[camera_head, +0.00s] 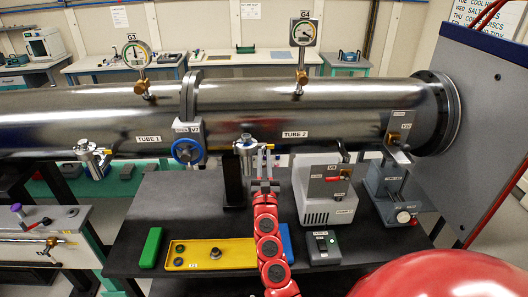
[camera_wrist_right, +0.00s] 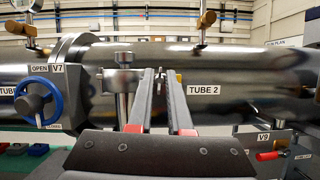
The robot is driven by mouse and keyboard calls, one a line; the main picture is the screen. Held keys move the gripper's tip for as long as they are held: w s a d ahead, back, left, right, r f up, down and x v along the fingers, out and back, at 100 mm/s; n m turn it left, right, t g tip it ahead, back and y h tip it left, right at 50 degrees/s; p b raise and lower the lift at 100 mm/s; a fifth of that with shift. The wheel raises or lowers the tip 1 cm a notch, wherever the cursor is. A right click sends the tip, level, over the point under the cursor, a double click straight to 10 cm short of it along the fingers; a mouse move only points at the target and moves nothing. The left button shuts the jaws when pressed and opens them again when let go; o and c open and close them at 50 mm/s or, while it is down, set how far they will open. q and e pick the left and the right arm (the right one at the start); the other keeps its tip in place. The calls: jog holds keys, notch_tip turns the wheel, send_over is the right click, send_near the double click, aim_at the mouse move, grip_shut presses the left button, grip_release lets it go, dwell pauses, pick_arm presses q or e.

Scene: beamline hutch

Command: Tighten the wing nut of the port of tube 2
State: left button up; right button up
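Tube 2 (camera_head: 330,118) is a long polished steel pipe across the head view, labelled TUBE 2. Its port (camera_head: 245,147) is a silver cylinder on the front side, and it also shows in the wrist view (camera_wrist_right: 122,85), left of the fingers. My right gripper (camera_head: 264,150) is raised upright just to the right of this port. In the wrist view its two fingers (camera_wrist_right: 160,80) stand apart with a narrow gap. My left gripper is out of view.
Blue-wheeled valve V7 (camera_head: 187,150) is left of the port. Tube 1's port (camera_head: 92,157) is farther left. A yellow tray (camera_head: 235,252), a green block (camera_head: 150,248) and a grey pump box (camera_head: 325,195) stand on the dark table (camera_head: 185,205). Gauge G4 (camera_head: 304,33) rises above tube 2.

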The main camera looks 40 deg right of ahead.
jog(key=shift+x, duration=0.8)
grip_shut()
dwell(0.9)
